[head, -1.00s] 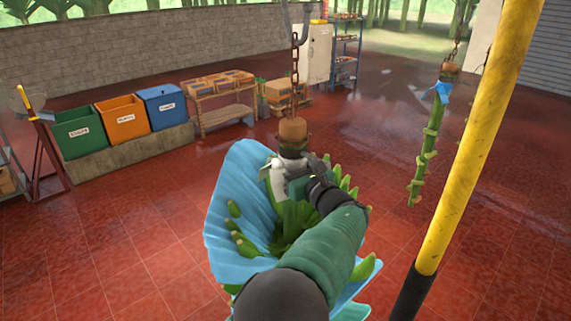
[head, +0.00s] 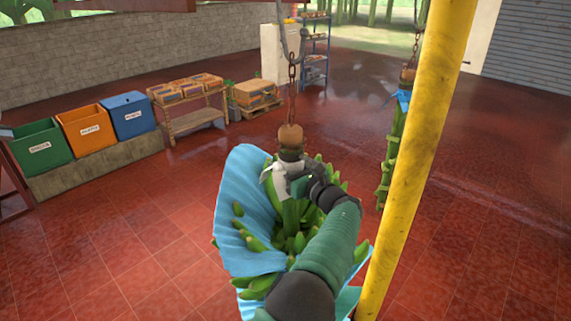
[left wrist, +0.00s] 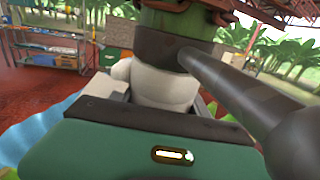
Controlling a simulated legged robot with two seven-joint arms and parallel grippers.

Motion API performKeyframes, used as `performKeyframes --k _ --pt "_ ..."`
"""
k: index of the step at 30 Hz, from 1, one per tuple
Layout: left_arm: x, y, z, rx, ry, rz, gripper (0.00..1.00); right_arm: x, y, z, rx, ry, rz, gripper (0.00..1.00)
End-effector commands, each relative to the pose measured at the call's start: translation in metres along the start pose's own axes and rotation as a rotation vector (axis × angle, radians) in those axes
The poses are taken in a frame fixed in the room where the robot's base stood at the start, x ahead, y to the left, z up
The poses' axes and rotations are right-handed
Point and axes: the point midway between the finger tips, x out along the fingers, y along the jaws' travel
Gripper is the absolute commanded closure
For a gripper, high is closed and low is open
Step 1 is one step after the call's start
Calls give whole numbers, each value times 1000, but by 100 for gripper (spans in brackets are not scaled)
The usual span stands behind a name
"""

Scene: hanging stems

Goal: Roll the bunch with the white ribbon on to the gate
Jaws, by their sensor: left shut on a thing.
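The bunch (head: 262,235) is green bananas in an open blue sleeve, hanging by its stem from a hook and rusty chain. A white ribbon (head: 268,176) is tied round the top of the stem and also shows in the left wrist view (left wrist: 160,88). My left gripper (head: 291,180) is shut on the stem at the ribbon, just below the brown stem holder (head: 290,136). My forearm hides the lower right of the bunch. A yellow post (head: 412,150) stands close on the right; I cannot tell whether it belongs to the gate. My right gripper is out of view.
Green (head: 40,146), orange (head: 86,130) and blue bins (head: 129,115) stand at left, beside a wooden rack (head: 190,110). The red tiled floor is clear around the bunch.

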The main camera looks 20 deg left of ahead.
Motion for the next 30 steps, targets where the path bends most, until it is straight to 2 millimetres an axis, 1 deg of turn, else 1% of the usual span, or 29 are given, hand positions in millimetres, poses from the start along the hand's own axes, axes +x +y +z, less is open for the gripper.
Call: performKeyframes --k 1,8,9,13,14,30 --pt "1 2 -6 10 6 5 100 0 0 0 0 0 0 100" --pt "1 0 -6 9 5 6 100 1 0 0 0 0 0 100" --pt "1 0 -6 9 5 5 45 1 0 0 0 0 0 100" --pt "1 -1 -5 7 3 4 28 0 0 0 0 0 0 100" --pt "1 -1 -4 6 3 4 27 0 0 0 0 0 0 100" --pt "0 -1 -2 2 1 2 27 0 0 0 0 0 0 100"
